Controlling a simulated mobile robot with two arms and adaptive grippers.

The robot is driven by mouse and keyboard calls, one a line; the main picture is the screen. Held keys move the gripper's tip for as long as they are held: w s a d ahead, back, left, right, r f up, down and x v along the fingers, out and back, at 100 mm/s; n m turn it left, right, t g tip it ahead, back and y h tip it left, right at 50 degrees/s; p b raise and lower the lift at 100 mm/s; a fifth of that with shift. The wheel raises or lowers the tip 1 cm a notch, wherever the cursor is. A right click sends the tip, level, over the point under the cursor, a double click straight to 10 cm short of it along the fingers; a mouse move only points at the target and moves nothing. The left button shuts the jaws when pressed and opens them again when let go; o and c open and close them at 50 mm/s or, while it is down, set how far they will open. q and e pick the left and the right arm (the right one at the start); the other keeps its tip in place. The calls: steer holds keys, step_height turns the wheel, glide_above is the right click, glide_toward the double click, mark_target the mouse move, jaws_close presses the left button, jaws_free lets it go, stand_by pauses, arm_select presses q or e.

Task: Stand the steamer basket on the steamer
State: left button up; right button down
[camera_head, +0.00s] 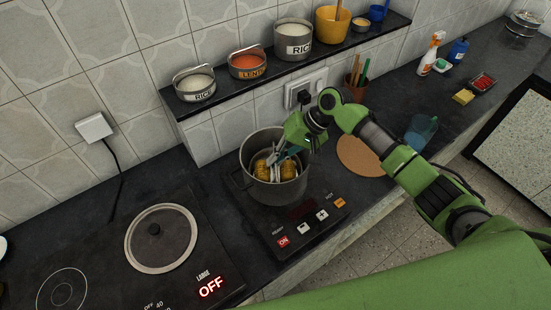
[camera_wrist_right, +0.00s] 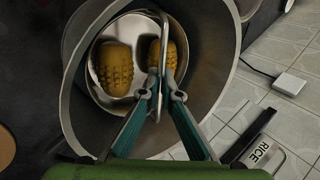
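The steamer is a grey metal pot (camera_head: 277,190) with side handles, on the right-hand cooking plate. The steamer basket (camera_wrist_right: 112,30) is a shiny round metal dish with two yellow corn pieces and an upright handle across its middle. It sits inside the pot's opening, and its corn (camera_head: 262,170) shows in the head view. I cannot tell whether it rests on anything. My right gripper (camera_head: 276,160) reaches down into the pot; in the wrist view its teal fingers (camera_wrist_right: 164,94) are closed about the basket's handle. My left gripper is out of view.
A glass lid (camera_head: 161,238) lies on the left hob. A shelf (camera_head: 290,72) behind holds labelled rice and lentil pots and a yellow pot. Right of the steamer are a round cork mat (camera_head: 361,157) and a blue jug (camera_head: 421,131). A wall socket (camera_head: 305,90) is close behind.

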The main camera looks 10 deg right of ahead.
steer(key=c, duration=2.2)
jaws_free()
